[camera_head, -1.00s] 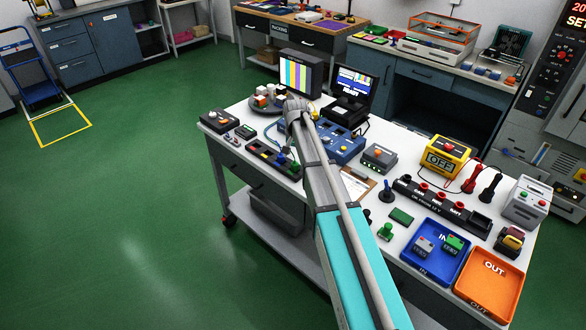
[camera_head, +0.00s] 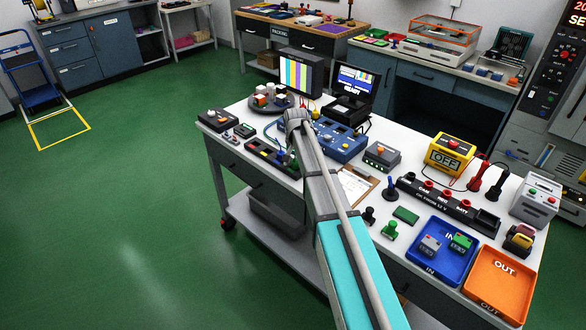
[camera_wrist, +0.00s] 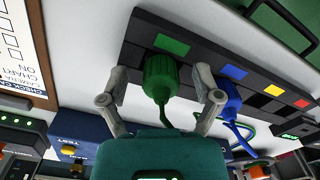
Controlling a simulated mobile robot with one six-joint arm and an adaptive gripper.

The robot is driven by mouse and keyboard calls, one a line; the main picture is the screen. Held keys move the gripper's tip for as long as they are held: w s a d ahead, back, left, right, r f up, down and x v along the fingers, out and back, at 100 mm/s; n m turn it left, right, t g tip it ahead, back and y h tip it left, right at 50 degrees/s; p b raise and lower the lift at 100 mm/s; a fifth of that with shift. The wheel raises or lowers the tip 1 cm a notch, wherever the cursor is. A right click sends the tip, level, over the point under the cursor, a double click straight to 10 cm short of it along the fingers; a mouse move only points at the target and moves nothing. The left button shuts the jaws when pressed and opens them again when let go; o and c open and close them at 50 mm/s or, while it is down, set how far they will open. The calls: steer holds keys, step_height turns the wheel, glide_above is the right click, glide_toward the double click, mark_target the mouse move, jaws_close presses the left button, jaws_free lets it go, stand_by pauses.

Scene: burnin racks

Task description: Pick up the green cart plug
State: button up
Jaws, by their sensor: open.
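In the wrist view the green plug (camera_wrist: 160,76) stands in a black strip (camera_wrist: 135,40) between the two fingers of my gripper (camera_wrist: 160,94). The fingers are open, one on each side of the plug, and a gap shows on both sides. A green cable trails from the plug towards my gripper's body. A blue plug (camera_wrist: 229,98) sits beside it, just beyond the right finger. In the head view the black strip (camera_head: 259,154) lies near the front left edge of the table, and my arm largely hides the green plug and my gripper.
The strip also has blue, yellow and red squares. A blue tester box (camera_head: 342,144) and a clipboard (camera_head: 356,187) stand close to my arm. The blue IN tray (camera_head: 421,262) and orange OUT tray (camera_head: 491,303) are at the right.

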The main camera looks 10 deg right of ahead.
mark_target(295, 159)
stand_by(0.5)
jaws_close()
steer(key=shift+r, duration=0.2)
stand_by(0.3)
step_height(295, 159, up, 3)
steer(key=p, duration=0.3)
steer(key=s+d+r+p, duration=0.8)
steer(key=d+r+p, duration=0.1)
steer(key=d+p, duration=0.1)
steer(key=shift+s+d+r, duration=0.35)
steer(key=shift+d, duration=0.15)
